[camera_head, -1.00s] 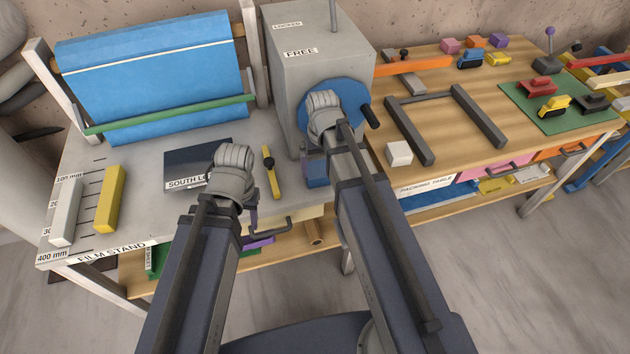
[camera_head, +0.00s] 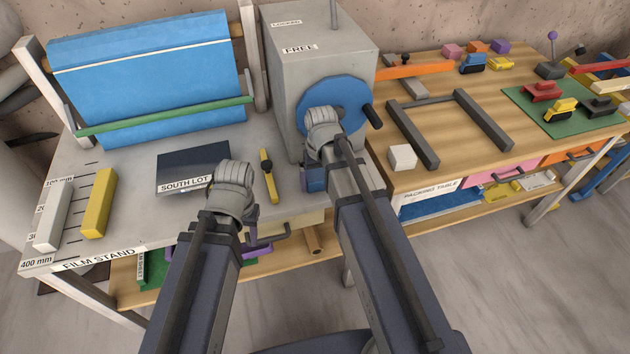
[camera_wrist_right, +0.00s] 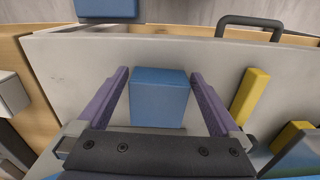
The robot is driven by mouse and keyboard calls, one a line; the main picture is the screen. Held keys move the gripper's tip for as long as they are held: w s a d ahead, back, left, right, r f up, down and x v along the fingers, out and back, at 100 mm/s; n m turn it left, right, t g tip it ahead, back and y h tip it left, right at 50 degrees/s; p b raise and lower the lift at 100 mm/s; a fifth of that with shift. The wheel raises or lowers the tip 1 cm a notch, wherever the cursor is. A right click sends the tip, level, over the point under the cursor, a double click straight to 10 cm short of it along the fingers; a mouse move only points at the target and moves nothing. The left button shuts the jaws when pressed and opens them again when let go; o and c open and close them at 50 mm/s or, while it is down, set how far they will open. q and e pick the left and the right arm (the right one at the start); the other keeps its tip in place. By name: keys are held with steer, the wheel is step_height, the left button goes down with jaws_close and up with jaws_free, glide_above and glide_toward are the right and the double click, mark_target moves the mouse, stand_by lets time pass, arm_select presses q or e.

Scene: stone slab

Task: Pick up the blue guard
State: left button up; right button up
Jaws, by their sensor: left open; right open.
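A blue block (camera_wrist_right: 159,97), which I take to be the blue guard, rests on the grey top of the film stand. In the right wrist view it lies between the two spread purple fingers of my right gripper (camera_wrist_right: 157,100), with gaps at both sides. In the head view part of the block (camera_head: 314,180) shows below my right wrist, by the foot of the grey machine; the rest is hidden. My left gripper (camera_head: 248,212) is open and empty near the stand's front edge, mostly hidden by its own wrist.
The grey machine (camera_head: 315,50) with a blue wheel (camera_head: 333,104) stands just behind my right gripper. The packing table (camera_head: 445,150) with a white cube (camera_head: 402,157) is right.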

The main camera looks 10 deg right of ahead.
mark_target(319, 181)
steer(key=shift+c, duration=0.2)
steer(key=c, duration=1)
steer(key=shift+c, duration=0.2)
steer(key=shift+r, duration=0.1)
step_height(319, 181, up, 10)
steer(key=p, duration=1)
steer(key=shift+a, duration=0.1)
